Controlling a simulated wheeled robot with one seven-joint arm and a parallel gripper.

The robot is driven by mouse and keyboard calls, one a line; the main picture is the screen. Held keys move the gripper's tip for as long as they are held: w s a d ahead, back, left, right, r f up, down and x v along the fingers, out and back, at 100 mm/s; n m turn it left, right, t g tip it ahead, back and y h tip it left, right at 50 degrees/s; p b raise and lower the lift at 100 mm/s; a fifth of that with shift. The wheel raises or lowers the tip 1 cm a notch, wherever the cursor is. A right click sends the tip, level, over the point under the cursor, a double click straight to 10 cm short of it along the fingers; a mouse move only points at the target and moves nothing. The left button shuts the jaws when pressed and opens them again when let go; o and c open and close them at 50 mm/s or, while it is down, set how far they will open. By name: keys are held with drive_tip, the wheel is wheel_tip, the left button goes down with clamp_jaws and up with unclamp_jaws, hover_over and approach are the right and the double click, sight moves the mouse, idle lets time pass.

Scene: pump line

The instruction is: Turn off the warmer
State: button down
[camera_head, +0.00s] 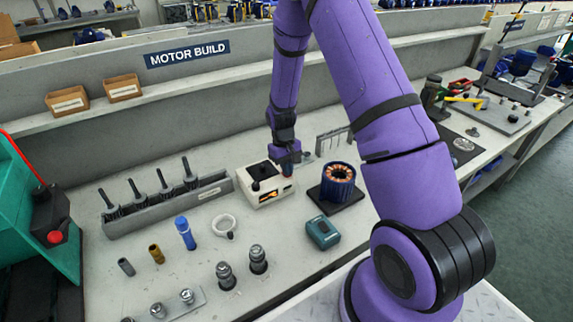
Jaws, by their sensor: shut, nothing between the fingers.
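The warmer (263,195) looks to be the cream box with a black part on top and a dark, orange-marked front panel, standing on the bench near the middle of the view. My gripper (287,170) is shut and empty. It points down at the right side of the warmer's top, over or against a small reddish spot there. I cannot tell whether the fingertips touch it. The gripper hides part of the warmer's right end, and any switch there is too small to make out.
A motor stator with copper windings (338,181) stands on a dark plate right of the warmer. A teal device (323,232) lies in front. A grey rack (168,207) with several upright tools is at the left. A white ring (224,225) lies on the bench.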

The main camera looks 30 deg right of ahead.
drive_tip(key=shift+s+f+t, duration=0.5)
drive_tip(key=shift+s+t, duration=0.15)
drive_tip(key=shift+t, duration=0.55)
drive_tip(key=shift+s+f, duration=0.1)
drive_tip(key=shift+s, duration=0.15)
idle(0.9)
drive_tip(key=shift+w+r, duration=0.2)
drive_tip(key=shift+w, duration=0.65)
drive_tip(key=shift+w, duration=0.1)
